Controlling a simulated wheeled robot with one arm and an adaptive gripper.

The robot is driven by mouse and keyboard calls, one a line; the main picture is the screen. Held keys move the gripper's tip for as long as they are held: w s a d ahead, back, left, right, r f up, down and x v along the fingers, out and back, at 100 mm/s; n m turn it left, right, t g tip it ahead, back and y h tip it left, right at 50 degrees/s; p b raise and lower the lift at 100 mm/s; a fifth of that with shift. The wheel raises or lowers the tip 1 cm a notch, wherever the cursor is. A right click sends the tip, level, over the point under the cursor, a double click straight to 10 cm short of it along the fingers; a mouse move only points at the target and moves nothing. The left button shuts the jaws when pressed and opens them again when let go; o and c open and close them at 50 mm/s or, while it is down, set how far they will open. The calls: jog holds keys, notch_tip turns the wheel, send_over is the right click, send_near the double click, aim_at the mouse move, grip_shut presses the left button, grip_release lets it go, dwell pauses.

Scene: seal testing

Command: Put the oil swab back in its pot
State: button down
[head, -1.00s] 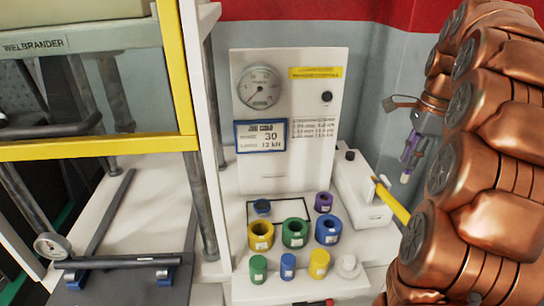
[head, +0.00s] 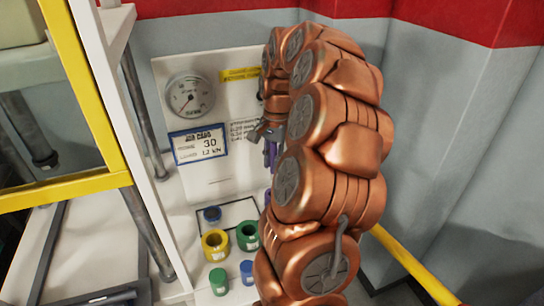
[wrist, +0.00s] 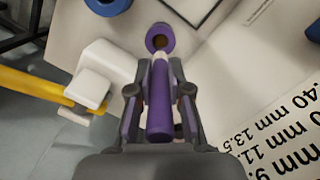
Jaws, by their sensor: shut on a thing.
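The oil swab, a purple handle with a pale tip, is held in my gripper (wrist: 160,88); the swab (wrist: 159,112) lies lengthwise between the two fingers in the wrist view. Its tip points toward a small purple pot (wrist: 160,37) with a dark round opening, just past the tip in that picture. I cannot tell the height gap between tip and pot. In the head view my gripper (head: 267,133) is in front of the white panel, with the purple swab (head: 270,154) hanging below it. My arm hides most of the pot there.
A green cylinder (head: 218,281) and a blue cylinder (head: 247,269) stand in front. A white block (wrist: 97,87) with a yellow bar (wrist: 35,84) is beside the pot.

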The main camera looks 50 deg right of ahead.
aim_at(272, 174)
jog(key=shift+a+f+n, duration=0.15)
jog(key=shift+f+n, duration=0.25)
jog(key=shift+f, duration=0.05)
jog(key=shift+f+p, duration=0.3)
jog(key=shift+f, duration=1.4)
jog(key=shift+b, duration=0.5)
jog(key=shift+f, duration=0.15)
jog(key=shift+f+b, duration=1.8)
jog(key=shift+f, duration=0.5)
jog(key=shift+b, duration=0.4)
jog(key=shift+f+b, duration=0.3)
jog(key=shift+b, duration=0.15)
jog(key=c, duration=1.4)
grip_release()
